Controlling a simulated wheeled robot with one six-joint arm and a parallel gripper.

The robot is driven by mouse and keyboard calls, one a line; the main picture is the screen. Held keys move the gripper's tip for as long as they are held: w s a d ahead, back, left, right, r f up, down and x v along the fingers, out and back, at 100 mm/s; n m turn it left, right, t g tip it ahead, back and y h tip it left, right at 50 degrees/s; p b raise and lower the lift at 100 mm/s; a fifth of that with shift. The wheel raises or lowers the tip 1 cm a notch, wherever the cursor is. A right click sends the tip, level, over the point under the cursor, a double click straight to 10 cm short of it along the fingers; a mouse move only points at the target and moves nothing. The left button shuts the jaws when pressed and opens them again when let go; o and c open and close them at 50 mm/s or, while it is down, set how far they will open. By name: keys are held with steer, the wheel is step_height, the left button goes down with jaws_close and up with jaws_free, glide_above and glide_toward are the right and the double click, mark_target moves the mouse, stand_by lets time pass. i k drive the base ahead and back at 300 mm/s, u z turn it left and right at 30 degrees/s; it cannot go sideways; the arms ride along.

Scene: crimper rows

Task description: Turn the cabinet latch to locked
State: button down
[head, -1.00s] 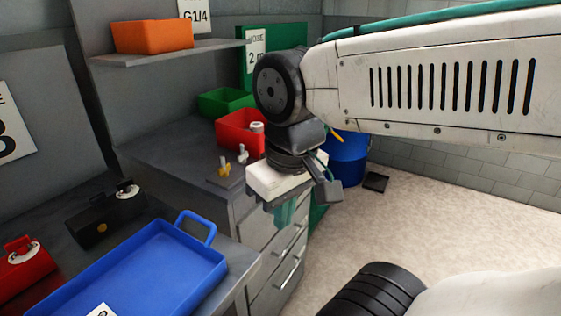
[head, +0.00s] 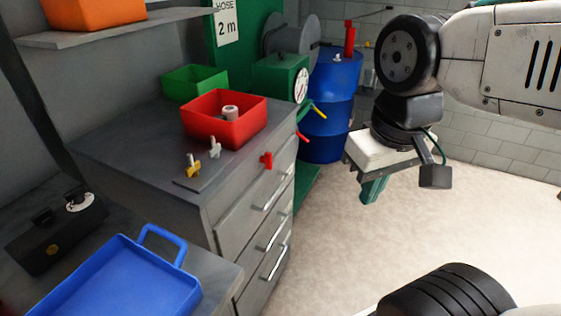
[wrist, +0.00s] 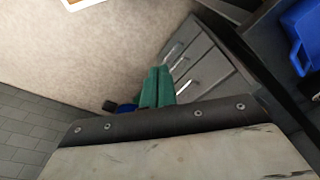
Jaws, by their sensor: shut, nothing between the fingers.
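The grey drawer cabinet (head: 222,212) stands left of centre in the head view, with several silver bar handles. A small red latch knob (head: 266,160) sits near the top of its front face; which way it is turned is too small to tell. My gripper (head: 372,190) hangs to the right of the cabinet, over open floor, pointing down. Its green fingers are together and empty, apart from the latch. In the wrist view the fingers (wrist: 157,87) also lie together, with the cabinet drawers (wrist: 195,62) beyond them. The latch cannot be made out there.
On the cabinet top are a red bin (head: 224,120) with a roll, a green bin (head: 195,81) and a plate with yellow and white valves (head: 192,166). A blue tray (head: 120,280) lies at lower left. A blue drum (head: 333,110) stands behind. The floor is clear.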

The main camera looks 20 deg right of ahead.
mark_target(268, 159)
steer(key=k, duration=1.3)
steer(key=u, duration=0.8)
steer(key=i, duration=1.4)
steer(key=z, duration=0.65)
